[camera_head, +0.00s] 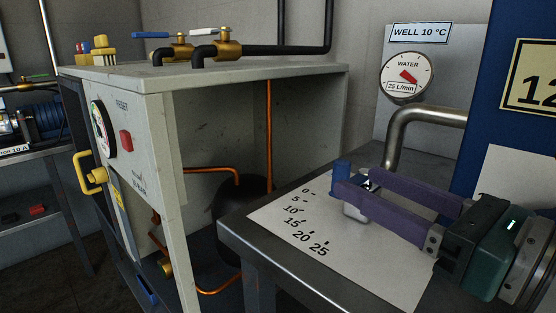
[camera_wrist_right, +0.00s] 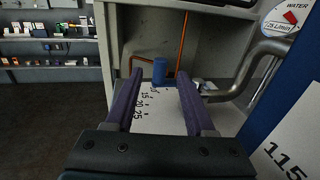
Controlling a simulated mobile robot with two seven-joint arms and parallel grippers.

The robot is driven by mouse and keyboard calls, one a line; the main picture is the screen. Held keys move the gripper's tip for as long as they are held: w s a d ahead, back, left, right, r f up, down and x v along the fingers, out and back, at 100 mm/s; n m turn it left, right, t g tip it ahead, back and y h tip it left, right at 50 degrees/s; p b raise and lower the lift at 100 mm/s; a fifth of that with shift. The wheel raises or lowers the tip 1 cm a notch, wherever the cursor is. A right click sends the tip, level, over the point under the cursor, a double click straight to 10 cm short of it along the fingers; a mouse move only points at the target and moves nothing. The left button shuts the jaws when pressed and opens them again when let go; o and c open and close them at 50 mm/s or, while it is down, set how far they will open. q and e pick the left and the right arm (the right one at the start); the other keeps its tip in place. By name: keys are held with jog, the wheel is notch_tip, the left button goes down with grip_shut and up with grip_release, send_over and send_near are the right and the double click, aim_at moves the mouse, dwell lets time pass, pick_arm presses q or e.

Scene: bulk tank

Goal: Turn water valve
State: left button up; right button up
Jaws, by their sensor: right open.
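The water valve has a blue handle (camera_head: 341,170) standing up beside a printed scale (camera_head: 290,215) marked 0 to 25 on the bench top. In the right wrist view the blue handle (camera_wrist_right: 159,70) shows between the fingertips, slightly beyond them. My right gripper (camera_head: 365,184) reaches in from the right with its two purple fingers apart and nothing seen held. In the right wrist view the gripper (camera_wrist_right: 160,80) is open around the line to the handle. The fingers hide the valve's lower part in the head view. My left gripper is not in view.
A round WATER gauge (camera_head: 407,76) with a red needle and a 25 L/min plate hangs on the wall behind, above a bent metal pipe (camera_head: 420,118). A grey cabinet (camera_head: 210,75) with brass valves on top stands at left. A blue panel (camera_head: 510,60) rises at right.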

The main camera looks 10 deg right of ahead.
aim_at(335, 169)
jog(key=x, duration=0.8)
jog(key=shift+p, duration=0.3)
grip_shut()
dwell(1.0)
